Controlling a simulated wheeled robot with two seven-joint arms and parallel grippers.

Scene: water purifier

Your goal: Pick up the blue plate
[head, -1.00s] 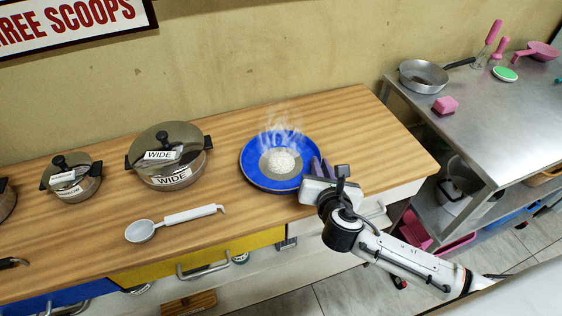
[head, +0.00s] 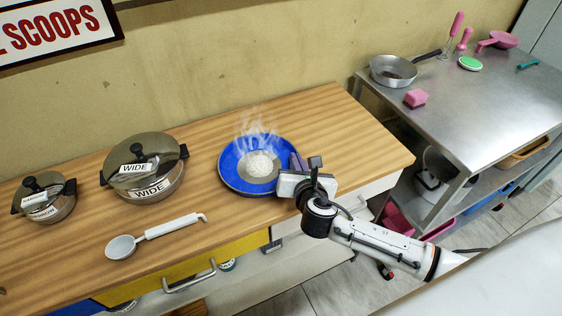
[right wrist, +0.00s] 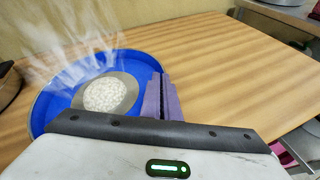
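The blue plate (head: 231,175) sits near the right part of the wooden counter, with a grey centre and a mound of white grains, like steaming rice, on it. My right gripper (head: 298,163) is at the plate's right edge, and its purple fingers are close together there. In the right wrist view, the fingers (right wrist: 161,97) stand at the right rim of the blue plate (right wrist: 50,98), with only a thin gap between them; they look shut on the rim. I cannot tell any lift of the plate off the counter. My left gripper is not in view.
A wide lidded pot (head: 146,180), a smaller pot (head: 45,200) and a white ladle (head: 150,235) lie to the left on the counter (head: 340,135). A metal table (head: 470,100) with a pan (head: 395,71) and pink sponge (head: 415,98) stands right. The counter right of the plate is clear.

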